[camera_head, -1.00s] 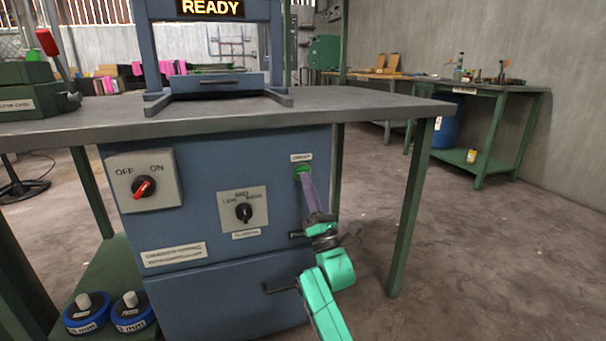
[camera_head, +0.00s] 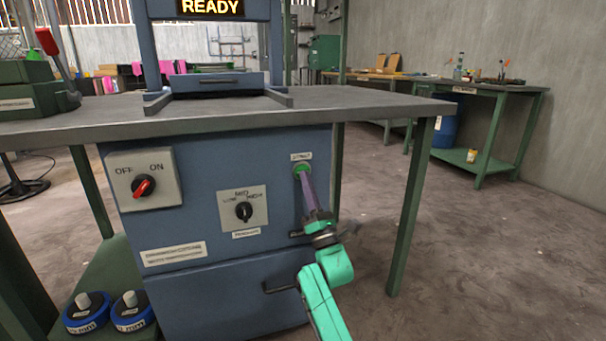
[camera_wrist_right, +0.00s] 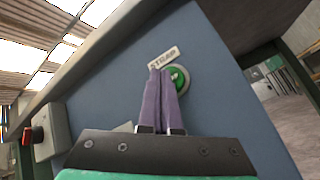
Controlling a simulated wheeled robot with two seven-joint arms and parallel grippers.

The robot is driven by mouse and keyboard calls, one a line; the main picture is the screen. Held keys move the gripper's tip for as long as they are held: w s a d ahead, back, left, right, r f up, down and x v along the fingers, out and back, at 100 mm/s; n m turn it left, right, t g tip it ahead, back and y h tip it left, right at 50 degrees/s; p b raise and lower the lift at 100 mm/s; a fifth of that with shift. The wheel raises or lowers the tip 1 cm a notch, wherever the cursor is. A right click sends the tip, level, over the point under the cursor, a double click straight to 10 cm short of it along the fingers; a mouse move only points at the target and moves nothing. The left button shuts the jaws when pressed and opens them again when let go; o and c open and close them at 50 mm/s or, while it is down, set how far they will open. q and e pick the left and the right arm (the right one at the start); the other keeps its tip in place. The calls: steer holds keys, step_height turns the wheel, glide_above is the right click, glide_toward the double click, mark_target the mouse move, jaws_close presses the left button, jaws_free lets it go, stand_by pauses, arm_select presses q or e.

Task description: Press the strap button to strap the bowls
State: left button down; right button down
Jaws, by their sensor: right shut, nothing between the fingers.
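The strap button (camera_wrist_right: 178,79) is a round green button in a light ring, under a STRAP label (camera_wrist_right: 164,57). In the head view the button (camera_head: 301,168) is at the upper right of the blue machine's front panel. My right gripper (camera_wrist_right: 163,74) is shut and empty, with purple fingers. Its fingertips are over the left part of the button in the wrist view, at or very near its face; I cannot tell whether they touch. In the head view the right gripper (camera_head: 304,178) reaches up to the button from below. No bowls are in view. My left gripper is not in view.
The machine's display (camera_head: 211,6) reads READY. An OFF/ON switch (camera_head: 144,187) and a LOW/MID/HIGH dial (camera_head: 243,211) are left of the button. The grey tabletop (camera_head: 340,101) overhangs above the panel. A green table leg (camera_head: 409,200) stands to the right.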

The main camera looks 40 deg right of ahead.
steer(key=shift+w+d, duration=0.2)
steer(key=shift+w, duration=0.3)
stand_by(0.7)
steer(key=shift+s+a+p, duration=0.3)
steer(key=shift+s, duration=0.5)
steer(key=shift+s, duration=0.1)
steer(key=s, duration=0.1)
steer(key=s+a+p, duration=0.1)
steer(key=s, duration=0.1)
steer(key=s+p, duration=0.1)
steer(key=shift+s+a, duration=0.3)
steer(key=shift+a, duration=0.05)
stand_by(0.6)
